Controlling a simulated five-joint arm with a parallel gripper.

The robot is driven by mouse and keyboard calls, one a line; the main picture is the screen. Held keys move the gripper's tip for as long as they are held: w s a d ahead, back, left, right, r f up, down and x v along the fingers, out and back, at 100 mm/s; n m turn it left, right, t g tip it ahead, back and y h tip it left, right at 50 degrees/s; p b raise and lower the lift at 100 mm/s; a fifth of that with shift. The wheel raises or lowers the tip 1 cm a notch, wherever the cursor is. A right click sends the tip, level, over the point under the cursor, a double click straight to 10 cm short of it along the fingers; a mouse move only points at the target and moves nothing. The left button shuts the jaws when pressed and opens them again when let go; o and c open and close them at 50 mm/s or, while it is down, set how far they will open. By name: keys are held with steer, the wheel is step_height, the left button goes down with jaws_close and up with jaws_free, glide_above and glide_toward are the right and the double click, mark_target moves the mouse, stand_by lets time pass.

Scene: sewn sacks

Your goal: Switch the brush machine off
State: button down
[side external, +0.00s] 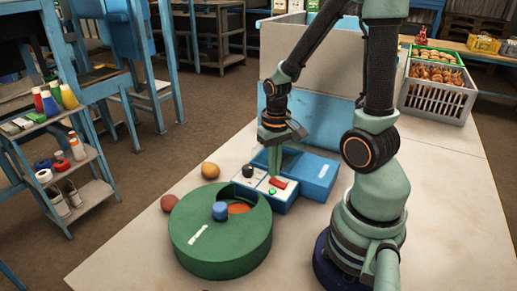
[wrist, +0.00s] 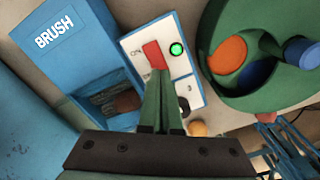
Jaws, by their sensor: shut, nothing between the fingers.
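The brush machine is a blue box (side external: 318,174) with a white-topped control panel (side external: 261,181) beside it. In the wrist view the box is labelled BRUSH (wrist: 62,33). A red switch (wrist: 154,55) sits on the panel, next to a green lamp (wrist: 176,49) that looks lit. The switch also shows in the side view (side external: 279,183). My gripper (wrist: 158,76) is shut and empty, its fingertips at the near end of the red switch. I cannot tell whether they touch it. In the side view my gripper (side external: 273,170) points down over the panel. A black knob (side external: 248,170) is on the panel, partly hidden in the wrist view.
A round green machine (side external: 195,252) with a blue knob (side external: 220,211) and an orange disc stands close in front of the panel. An orange ball (side external: 210,170) and a reddish ball (side external: 169,203) lie nearby. A grey crate (side external: 432,102) stands at the back right.

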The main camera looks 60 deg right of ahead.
mark_target(273, 180)
steer(key=shift+f, duration=0.85)
stand_by(0.4)
steer(key=shift+r, duration=3.55)
steer(key=w+a+r+n+t, duration=0.3)
steer(key=a+r+n+t, duration=0.2)
steer(key=a+r, duration=0.6)
steer(key=shift+w+r+n+t, duration=0.3)
steer(key=shift+r+n, duration=0.1)
steer(key=shift+n, duration=0.1)
